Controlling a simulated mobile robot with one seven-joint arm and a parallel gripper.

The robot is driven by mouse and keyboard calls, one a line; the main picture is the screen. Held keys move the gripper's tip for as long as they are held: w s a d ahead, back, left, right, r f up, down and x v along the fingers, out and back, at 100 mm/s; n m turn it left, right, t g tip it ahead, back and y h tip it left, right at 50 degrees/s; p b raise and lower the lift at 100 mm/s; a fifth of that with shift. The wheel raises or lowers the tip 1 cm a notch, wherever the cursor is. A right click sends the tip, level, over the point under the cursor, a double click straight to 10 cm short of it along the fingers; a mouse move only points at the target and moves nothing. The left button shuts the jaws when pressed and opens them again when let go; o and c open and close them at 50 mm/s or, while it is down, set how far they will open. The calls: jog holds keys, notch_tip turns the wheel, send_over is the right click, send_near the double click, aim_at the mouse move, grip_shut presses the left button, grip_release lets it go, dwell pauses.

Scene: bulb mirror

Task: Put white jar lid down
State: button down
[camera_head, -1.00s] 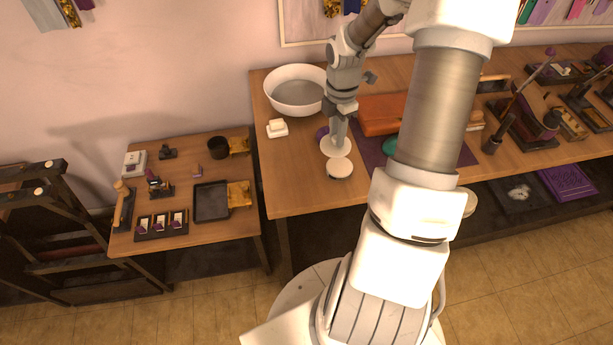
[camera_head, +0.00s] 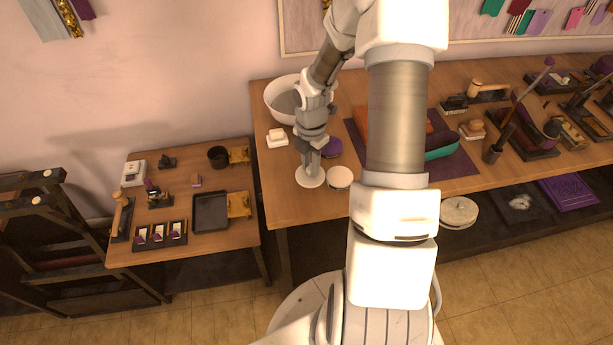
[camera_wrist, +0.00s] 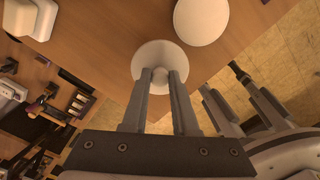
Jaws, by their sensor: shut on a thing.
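The white jar lid (camera_head: 309,178) is a pale round disc near the front left corner of the large table. My gripper (camera_head: 311,163) points down at it and is shut on its small knob. In the wrist view the lid (camera_wrist: 159,54) lies beyond my two fingertips (camera_wrist: 163,73), which close on the knob. I cannot tell whether the lid touches the tabletop. A round white-topped container (camera_head: 340,177), perhaps the jar, stands just right of the lid, with a small gap in the wrist view (camera_wrist: 202,20). The knob is hidden in the head view.
A white basin (camera_head: 283,103) and a white block on a dish (camera_head: 277,138) stand behind the lid. A purple round thing (camera_head: 332,148) is close behind my gripper. The large table's (camera_head: 283,203) front and left edges are near. A lower side table (camera_head: 187,247) stands to the left.

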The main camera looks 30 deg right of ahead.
aim_at(307, 174)
jog(key=shift+w+a+f, duration=0.15)
jog(key=shift+a+f, duration=0.25)
jog(key=shift+a, duration=0.05)
jog(key=shift+f, duration=1.95)
jog(key=shift+f, duration=0.15)
jog(key=c, duration=0.7)
grip_release()
notch_tip(307, 174, up, 12)
jog(key=shift+r+p, duration=0.2)
jog(key=shift+p, duration=0.2)
jog(key=shift+r, duration=0.1)
